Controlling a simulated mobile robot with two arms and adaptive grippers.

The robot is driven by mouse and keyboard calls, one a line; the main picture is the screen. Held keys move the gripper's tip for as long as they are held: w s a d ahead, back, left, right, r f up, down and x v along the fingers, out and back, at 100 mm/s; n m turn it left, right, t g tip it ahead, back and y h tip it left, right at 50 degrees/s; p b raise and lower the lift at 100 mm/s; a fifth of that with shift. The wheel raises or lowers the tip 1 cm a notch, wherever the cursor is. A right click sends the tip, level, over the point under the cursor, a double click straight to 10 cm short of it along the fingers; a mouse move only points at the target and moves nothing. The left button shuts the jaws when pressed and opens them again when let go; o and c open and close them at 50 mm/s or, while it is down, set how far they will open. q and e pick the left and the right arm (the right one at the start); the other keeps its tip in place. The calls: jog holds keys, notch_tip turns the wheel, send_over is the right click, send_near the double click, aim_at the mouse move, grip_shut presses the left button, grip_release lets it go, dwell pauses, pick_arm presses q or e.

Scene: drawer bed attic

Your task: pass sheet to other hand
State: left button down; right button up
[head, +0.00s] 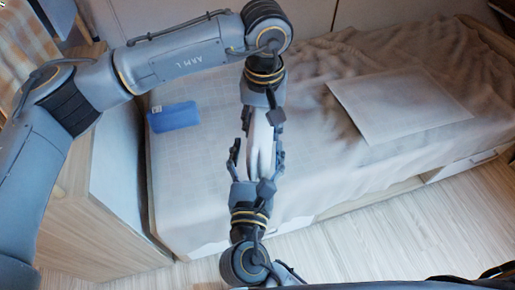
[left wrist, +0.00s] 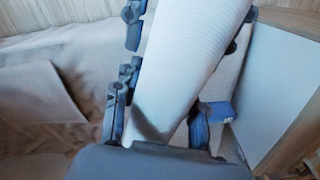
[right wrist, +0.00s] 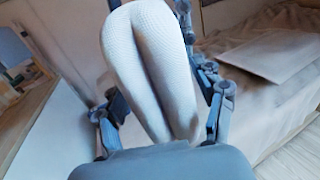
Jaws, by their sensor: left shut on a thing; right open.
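The white sheet (head: 261,148) is a bundled, folded cloth with a fine ribbed texture, held in the air between my two grippers. My left gripper (head: 262,122) comes down from above and is shut on one end of it. In the left wrist view the sheet (left wrist: 190,70) runs away from between the left fingers (left wrist: 160,122). My right gripper (head: 257,156) points up from below, open, with its fingers on either side of the other end. In the right wrist view the sheet (right wrist: 155,65) hangs between the right fingers (right wrist: 165,115); contact with them is unclear.
A bed with a beige cover (head: 210,185) lies below and behind the grippers. A blue folded item (head: 173,117) and a flat pale panel (head: 395,105) lie on it. A wooden cabinet (head: 105,235) stands left. Wooden floor (head: 430,215) is free at the front right.

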jog(key=c, duration=1.4)
pick_arm(q)
jog(key=c, duration=0.7)
grip_release()
pick_arm(e)
grip_shut()
